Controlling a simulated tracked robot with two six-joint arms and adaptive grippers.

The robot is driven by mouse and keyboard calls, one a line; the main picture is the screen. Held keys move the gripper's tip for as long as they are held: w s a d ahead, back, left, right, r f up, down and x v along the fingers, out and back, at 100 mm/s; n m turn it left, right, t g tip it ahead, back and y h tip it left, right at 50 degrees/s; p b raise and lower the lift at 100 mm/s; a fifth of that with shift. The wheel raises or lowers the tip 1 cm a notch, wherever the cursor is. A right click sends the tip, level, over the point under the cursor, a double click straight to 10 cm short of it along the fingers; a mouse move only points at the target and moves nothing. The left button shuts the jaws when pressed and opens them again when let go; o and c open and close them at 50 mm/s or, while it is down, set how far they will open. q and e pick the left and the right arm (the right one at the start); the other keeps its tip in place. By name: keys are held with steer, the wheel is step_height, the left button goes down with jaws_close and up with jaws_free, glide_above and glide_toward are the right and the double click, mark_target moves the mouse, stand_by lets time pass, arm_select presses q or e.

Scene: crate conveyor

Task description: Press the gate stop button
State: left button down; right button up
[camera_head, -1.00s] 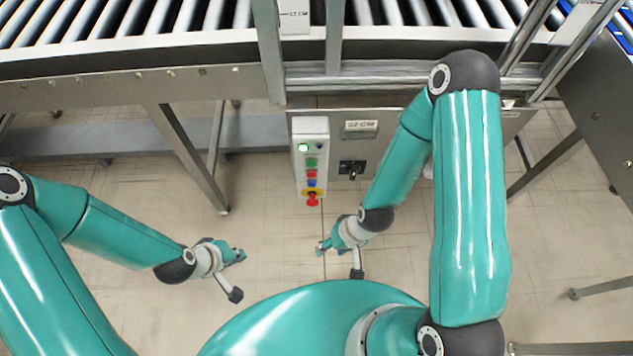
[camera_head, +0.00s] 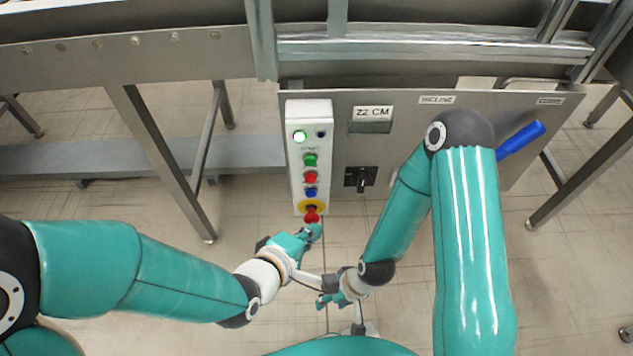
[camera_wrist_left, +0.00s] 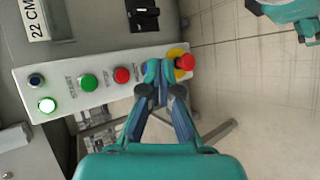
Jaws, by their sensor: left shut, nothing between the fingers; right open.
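A pale control box (camera_head: 296,180) on the grey panel carries a column of buttons. It has a green button (camera_head: 310,160), a red button (camera_head: 310,177), a blue button (camera_head: 311,192) and a red mushroom knob (camera_head: 312,216) on a yellow ring. Labels are too small to read, so I cannot tell which is gate stop. My left gripper (camera_head: 314,232) is shut and empty, just below the mushroom knob in the head view. In the left wrist view, its fingertips (camera_wrist_left: 160,70) partly cover the blue button, beside the red button (camera_wrist_left: 122,75). Contact is unclear. My right gripper (camera_head: 322,302) is open, lower down.
A lit lamp (camera_head: 299,136) and a dark button (camera_head: 321,134) top the box. A black rotary switch (camera_head: 361,179) and a "22 CM" display (camera_head: 371,119) are to its right. A blue handle (camera_head: 520,140) sticks out further right. Conveyor legs (camera_head: 165,165) stand left.

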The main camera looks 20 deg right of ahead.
mark_target(311, 179)
arm_select(q)
steer(key=shift+w, duration=0.1)
steer(key=shift+w+d+p, duration=0.3)
steer(key=shift+w+d, duration=0.1)
steer(key=shift+w, duration=1)
steer(key=shift+w+d+p, duration=0.25)
steer(key=shift+w+d, duration=0.15)
steer(key=shift+w, duration=0.95)
steer(key=shift+w+d+p, duration=0.3)
steer(key=shift+w+d, duration=0.1)
steer(key=shift+w, duration=1)
steer(key=shift+w, duration=0.1)
steer(key=shift+w+d, duration=0.15)
steer(key=shift+w, duration=0.35)
steer(key=shift+w+d, duration=0.1)
steer(key=shift+w, duration=0.35)
steer(key=shift+s, duration=0.1)
steer(key=shift+s+a+b, duration=0.25)
steer(key=shift+s+b, duration=0.25)
steer(key=shift+s, duration=0.25)
